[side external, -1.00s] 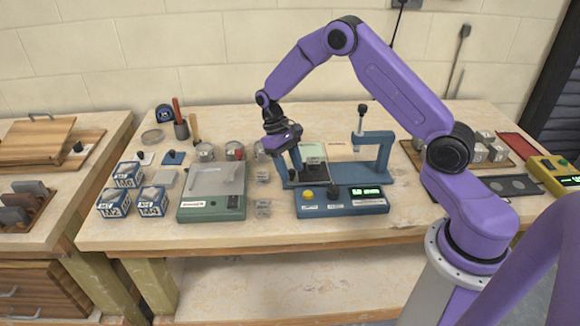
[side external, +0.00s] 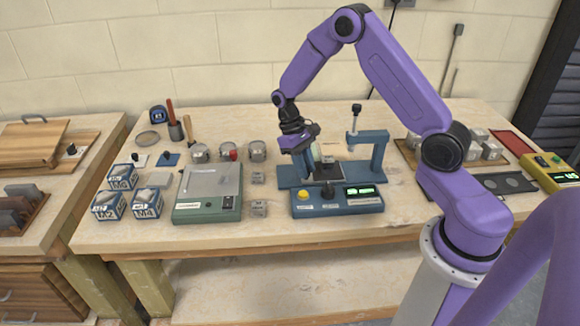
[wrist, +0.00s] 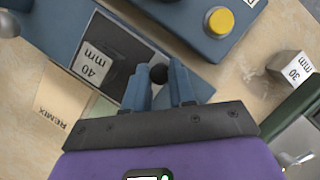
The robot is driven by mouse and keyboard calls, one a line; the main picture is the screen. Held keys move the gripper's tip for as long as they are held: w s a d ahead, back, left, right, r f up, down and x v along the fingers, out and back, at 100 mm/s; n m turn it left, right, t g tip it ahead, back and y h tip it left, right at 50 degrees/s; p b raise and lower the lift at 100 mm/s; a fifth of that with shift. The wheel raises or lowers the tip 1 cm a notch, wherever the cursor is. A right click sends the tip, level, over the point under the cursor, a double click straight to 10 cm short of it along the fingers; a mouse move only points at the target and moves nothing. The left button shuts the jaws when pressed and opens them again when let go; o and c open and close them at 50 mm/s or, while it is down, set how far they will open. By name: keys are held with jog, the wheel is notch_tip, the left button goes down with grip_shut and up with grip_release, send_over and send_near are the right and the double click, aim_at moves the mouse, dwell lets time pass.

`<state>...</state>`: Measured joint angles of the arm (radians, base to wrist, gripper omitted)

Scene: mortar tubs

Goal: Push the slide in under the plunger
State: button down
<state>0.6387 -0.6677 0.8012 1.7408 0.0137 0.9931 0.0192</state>
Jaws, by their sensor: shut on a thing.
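The blue test device (side external: 338,203) stands on the bench, with a yellow button and a lit green display. Its plunger (side external: 355,124), a rod with a dark knob, hangs upright from the blue frame (side external: 380,150) on the right. The dark slide (side external: 329,173) lies on the device, left of the plunger. In the wrist view, the slide (wrist: 133,48) carries a grey block marked 40 mm (wrist: 95,64). My gripper (wrist: 161,84) is shut on the slide's dark round knob (wrist: 159,72), between its blue fingers. In the side view, my gripper (side external: 312,165) partly hides the slide's left end.
A green scale (side external: 208,195) and grey blocks (side external: 258,208) stand left of the device. Several blue-and-white boxes (side external: 128,198) are farther left, with round tins (side external: 228,152) behind. A REMIX card (wrist: 62,108) lies beside the device.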

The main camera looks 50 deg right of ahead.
aim_at(334, 178)
jog(key=s+d, duration=0.5)
jog(key=c, duration=1)
grip_release()
jog(key=shift+d, duration=0.1)
jog(key=shift+o, duration=0.2)
jog(key=shift+w+r, duration=0.1)
jog(key=shift+w+r, duration=0.15)
jog(key=shift+r, duration=0.15)
jog(key=v, duration=1.6)
jog(key=shift+r, duration=0.3)
